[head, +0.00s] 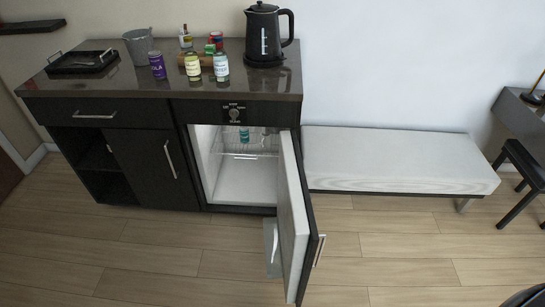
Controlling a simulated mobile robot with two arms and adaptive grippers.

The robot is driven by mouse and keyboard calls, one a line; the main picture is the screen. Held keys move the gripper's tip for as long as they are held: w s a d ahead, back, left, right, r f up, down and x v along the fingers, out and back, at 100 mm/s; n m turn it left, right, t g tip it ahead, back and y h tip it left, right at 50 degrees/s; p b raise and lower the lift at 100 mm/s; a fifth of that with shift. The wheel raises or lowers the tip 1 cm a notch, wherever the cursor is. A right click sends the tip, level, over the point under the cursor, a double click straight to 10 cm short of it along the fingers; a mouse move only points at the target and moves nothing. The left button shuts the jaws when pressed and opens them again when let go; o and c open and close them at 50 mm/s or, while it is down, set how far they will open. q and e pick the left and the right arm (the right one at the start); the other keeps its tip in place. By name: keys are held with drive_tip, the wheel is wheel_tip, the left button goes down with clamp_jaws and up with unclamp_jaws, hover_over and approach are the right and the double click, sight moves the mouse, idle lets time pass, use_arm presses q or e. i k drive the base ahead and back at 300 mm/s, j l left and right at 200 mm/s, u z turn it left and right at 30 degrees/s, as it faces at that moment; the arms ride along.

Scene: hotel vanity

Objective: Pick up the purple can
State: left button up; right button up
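The purple can (157,65) stands upright on the dark glossy countertop (120,92) of the vanity, left of centre. To its right stand a yellow-labelled can (193,67) and a white-and-blue can (221,66), apart from it. A grey ice bucket (138,46) stands just behind it on the left. Neither of my grippers can be made out in the head view.
A black tray (80,64) lies left and a black kettle (263,35) stands right on the countertop. A red can (216,38) and small bottle (185,38) stand behind. The fridge door (293,215) juts open over the floor. A bench (390,160) stands right.

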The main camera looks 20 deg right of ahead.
sight(156, 59)
drive_tip(key=l+u, duration=0.3)
drive_tip(key=l, duration=1.75)
drive_tip(key=j, duration=0.45)
drive_tip(key=k+j+z, duration=0.15)
drive_tip(key=j, duration=0.3)
drive_tip(key=i+j+z, duration=0.1)
drive_tip(key=j, duration=0.3)
drive_tip(key=i+j+z, duration=0.15)
drive_tip(key=j, duration=0.25)
drive_tip(key=i+j+z, duration=0.1)
drive_tip(key=j, duration=0.3)
drive_tip(key=i+j+z, duration=0.1)
drive_tip(key=j, duration=0.35)
